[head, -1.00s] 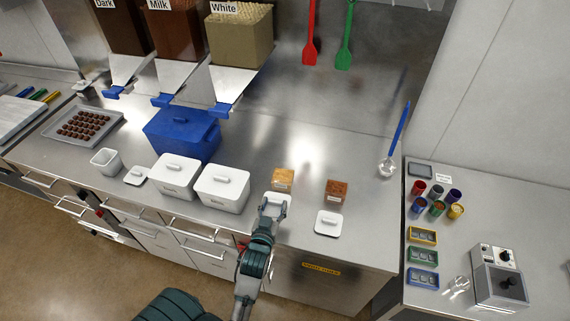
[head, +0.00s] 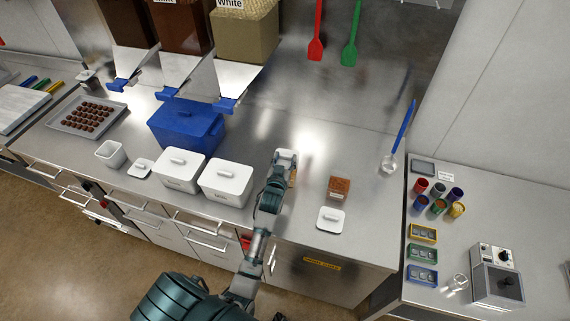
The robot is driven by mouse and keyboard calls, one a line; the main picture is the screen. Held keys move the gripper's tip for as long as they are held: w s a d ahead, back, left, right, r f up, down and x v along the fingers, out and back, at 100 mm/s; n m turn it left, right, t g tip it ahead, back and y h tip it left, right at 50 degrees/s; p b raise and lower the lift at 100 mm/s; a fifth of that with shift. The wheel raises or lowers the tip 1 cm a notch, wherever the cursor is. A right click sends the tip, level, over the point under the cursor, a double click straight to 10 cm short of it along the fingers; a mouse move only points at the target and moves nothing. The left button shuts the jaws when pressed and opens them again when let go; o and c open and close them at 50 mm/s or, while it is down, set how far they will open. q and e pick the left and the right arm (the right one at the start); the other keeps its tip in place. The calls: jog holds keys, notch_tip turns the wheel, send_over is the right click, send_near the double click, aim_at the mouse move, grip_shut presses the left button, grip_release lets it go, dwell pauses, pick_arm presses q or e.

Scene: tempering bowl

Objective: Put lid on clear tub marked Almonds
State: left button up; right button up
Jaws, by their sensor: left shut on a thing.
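A clear tub with tan contents (head: 293,175) stands on the steel counter, mostly hidden behind my left gripper; its label cannot be read. My left gripper (head: 284,160) is shut on a white lid (head: 286,153) at the tub's far side in the picture. The gripper hides much of the lid, and I cannot tell whether the lid touches the tub. Another clear tub with reddish-brown contents (head: 339,187) stands open to the right. A second white lid (head: 331,217) lies flat in front of it. My right gripper is not in view.
Two white lidded bins (head: 226,182) and a blue lidded bin (head: 186,124) stand to the left. A spatula in a clear holder (head: 389,163) stands at the right. The counter behind the tubs is clear.

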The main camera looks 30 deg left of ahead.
aim_at(285, 165)
pick_arm(q)
notch_tip(285, 165, down, 2)
jog(key=shift+f, duration=0.35)
jog(key=shift+d, duration=0.1)
jog(key=shift+d+f, duration=0.1)
jog(key=shift+f, duration=0.45)
jog(key=o, duration=1)
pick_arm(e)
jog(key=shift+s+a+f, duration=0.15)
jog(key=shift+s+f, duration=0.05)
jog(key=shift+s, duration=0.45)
